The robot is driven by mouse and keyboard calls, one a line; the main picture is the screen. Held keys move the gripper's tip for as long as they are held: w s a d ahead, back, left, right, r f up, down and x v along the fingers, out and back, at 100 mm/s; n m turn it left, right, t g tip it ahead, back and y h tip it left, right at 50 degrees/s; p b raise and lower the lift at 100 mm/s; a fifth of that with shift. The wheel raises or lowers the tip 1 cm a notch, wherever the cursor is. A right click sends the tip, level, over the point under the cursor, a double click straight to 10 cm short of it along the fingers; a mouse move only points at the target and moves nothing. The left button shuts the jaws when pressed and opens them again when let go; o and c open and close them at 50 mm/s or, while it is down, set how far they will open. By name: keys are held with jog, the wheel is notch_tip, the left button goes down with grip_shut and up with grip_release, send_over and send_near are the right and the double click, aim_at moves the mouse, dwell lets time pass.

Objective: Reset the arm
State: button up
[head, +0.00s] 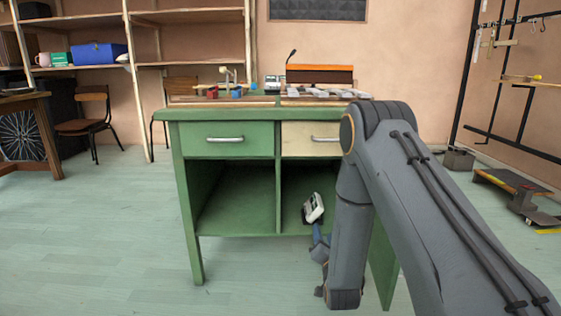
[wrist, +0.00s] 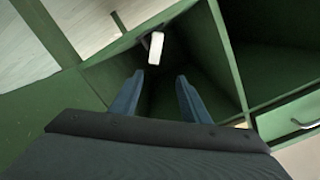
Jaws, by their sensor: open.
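My gripper (wrist: 159,76) is open, its two blue fingers apart with nothing between them. In the head view my gripper (head: 318,234) is low, at the front of the desk's right lower compartment, partly hidden by my own arm. A small white and dark device (head: 313,208) is tilted in that compartment, just beyond the fingertips. It also shows in the wrist view as a white block (wrist: 156,48) ahead of the fingers, apart from them. The green desk (head: 225,113) stands in front of me.
The desk has a green drawer (head: 226,139) and a cream drawer (head: 305,139), both seeming closed. Compartment walls surround my gripper. Blocks and grey bars (head: 325,93) lie on the desktop. A chair (head: 90,110) and shelves stand left. Open floor (head: 100,220) lies left of the desk.

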jog(key=s+a+r+n+g+y+p, duration=0.15)
jog(key=s+a+r+n+g, duration=0.3)
jog(key=a+r, duration=0.55)
jog(key=s+a+r+n+g+y, duration=0.1)
jog(key=s+a+r+n+g, duration=0.3)
jog(key=s+a, duration=0.65)
jog(key=s+d+r+n+g+p, duration=0.1)
jog(key=s+d+r+n+g, duration=0.15)
jog(key=s, duration=0.95)
jog(key=s+d+r+n+g+h+p, duration=0.1)
jog(key=s+r+g, duration=0.25)
jog(key=s, duration=0.85)
jog(key=s+d+r+n+g+p, duration=0.1)
jog(key=s+r+n+g, duration=0.2)
jog(key=s, duration=0.9)
jog(key=d+r+m+p, duration=0.2)
jog(key=d+r+p, duration=0.4)
jog(key=r+p, duration=0.3)
jog(key=d+r+m+h+p, duration=0.1)
jog(key=d+r+m+p, duration=0.2)
jog(key=d+r+p, duration=0.4)
jog(key=d+r+m+h+p, duration=0.1)
jog(key=d+r+m+p, duration=0.1)
jog(key=d+r+p, duration=0.5)
notch_tip(320, 180, up, 6)
jog(key=p, duration=1.3)
jog(key=shift+w+m+p, duration=0.4)
jog(key=shift+d+r, duration=0.15)
jog(key=shift+d, duration=0.15)
jog(key=shift+c, duration=0.4)
